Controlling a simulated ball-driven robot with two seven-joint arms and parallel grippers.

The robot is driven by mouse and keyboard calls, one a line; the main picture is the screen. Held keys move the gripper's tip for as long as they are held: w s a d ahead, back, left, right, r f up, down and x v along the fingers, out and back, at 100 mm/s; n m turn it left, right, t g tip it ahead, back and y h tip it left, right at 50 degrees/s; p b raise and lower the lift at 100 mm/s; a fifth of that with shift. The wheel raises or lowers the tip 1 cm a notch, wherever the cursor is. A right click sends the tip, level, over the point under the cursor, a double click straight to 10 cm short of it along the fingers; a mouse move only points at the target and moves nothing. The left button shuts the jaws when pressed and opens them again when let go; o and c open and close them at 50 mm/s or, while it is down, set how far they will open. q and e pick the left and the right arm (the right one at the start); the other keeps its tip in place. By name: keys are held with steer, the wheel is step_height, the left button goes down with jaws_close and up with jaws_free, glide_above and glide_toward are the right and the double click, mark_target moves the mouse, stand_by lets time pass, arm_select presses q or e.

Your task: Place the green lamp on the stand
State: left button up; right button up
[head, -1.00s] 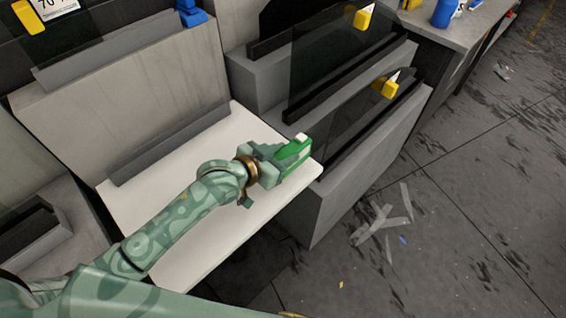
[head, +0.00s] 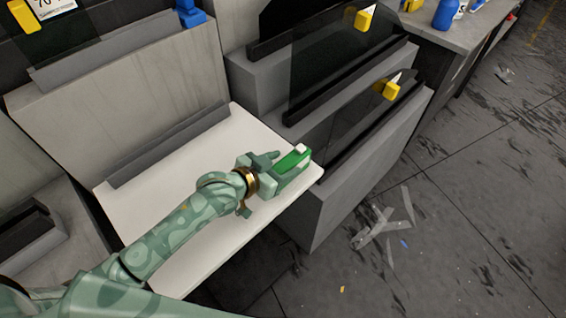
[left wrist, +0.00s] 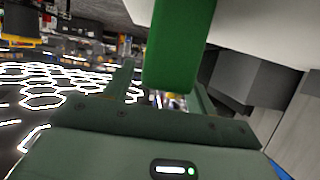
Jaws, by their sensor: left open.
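The green lamp (head: 293,160), a small green block with a white piece on top, is at the right corner of a white board (head: 150,205). It seems to rest on the board, but its underside is hidden. My left gripper (head: 278,165) is open at the lamp's left end, with a finger on either side. In the left wrist view the lamp (left wrist: 180,45) is between the two spread fingers, with a visible gap to the left finger. I cannot tell which surface the task calls the stand. My right gripper is not in view.
Grey stepped blocks (head: 330,205) with dark glass panes (head: 325,65) and yellow tools (head: 364,18) stand right of the board. A grey slab (head: 120,80) rises behind it. A workbench (head: 465,30) is at the upper right. Clear strips (head: 380,228) litter the floor.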

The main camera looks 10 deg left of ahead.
arm_select(q)
steer(key=p+v, duration=0.2)
steer(key=v, duration=0.9)
steer(key=shift+s+a+p, duration=0.15)
steer(key=shift+p, duration=0.15)
steer(key=shift+f, duration=0.1)
